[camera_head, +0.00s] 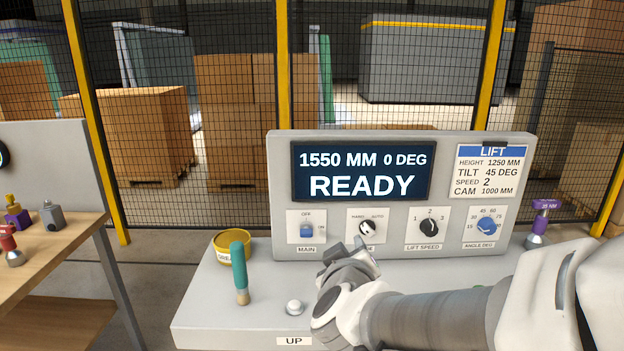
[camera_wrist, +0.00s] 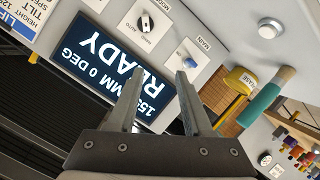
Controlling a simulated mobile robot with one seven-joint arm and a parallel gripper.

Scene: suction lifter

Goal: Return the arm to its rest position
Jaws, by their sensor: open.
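My gripper (camera_head: 350,252) is in front of the control panel (camera_head: 400,254), near its lower edge by the mode knob (camera_head: 367,228). In the wrist view my gripper (camera_wrist: 157,80) has its two fingers apart with nothing between them. The fingers overlap the display (camera_wrist: 98,62) in that view. My arm reaches in from the lower right in the head view and hides part of the console top. I cannot tell whether the gripper touches the panel.
The display (camera_head: 362,172) reads 1550 MM, 0 DEG, READY. A grease tin (camera_head: 231,246), a teal-handled brush (camera_head: 239,268) and a white UP button (camera_head: 294,307) are left of my arm. A purple-topped tool (camera_head: 540,222) stands right. A wooden bench (camera_head: 62,243) is at left; mesh fence behind.

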